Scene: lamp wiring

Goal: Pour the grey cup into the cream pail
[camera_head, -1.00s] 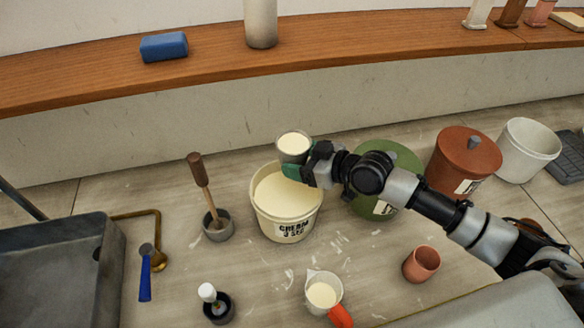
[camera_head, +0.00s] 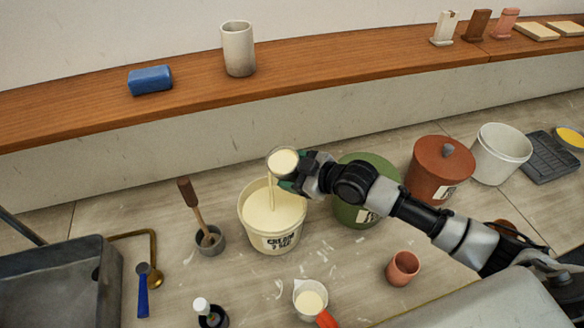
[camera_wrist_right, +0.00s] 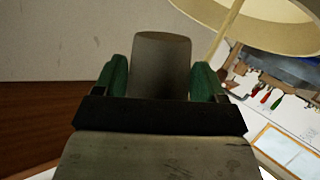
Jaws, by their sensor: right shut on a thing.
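The grey cup (camera_head: 284,160) is held by my right gripper (camera_head: 288,180) above the back of the cream pail (camera_head: 272,215). The cup is tilted, and a thin cream stream runs from it down into the pail. Cream-coloured liquid shows in the cup's mouth and fills much of the pail. In the right wrist view the grey cup (camera_wrist_right: 162,65) sits between the green finger pads, with the stream beside it and part of the pail's rim at the upper right. My left gripper is not in view.
A green tub (camera_head: 362,190) stands right of the pail, then a lidded terracotta bucket (camera_head: 438,172) and a white pail (camera_head: 502,153). A pot with a brush (camera_head: 208,240) is at the left. A jug with a red handle (camera_head: 310,300) and a terracotta cup (camera_head: 402,268) stand in front.

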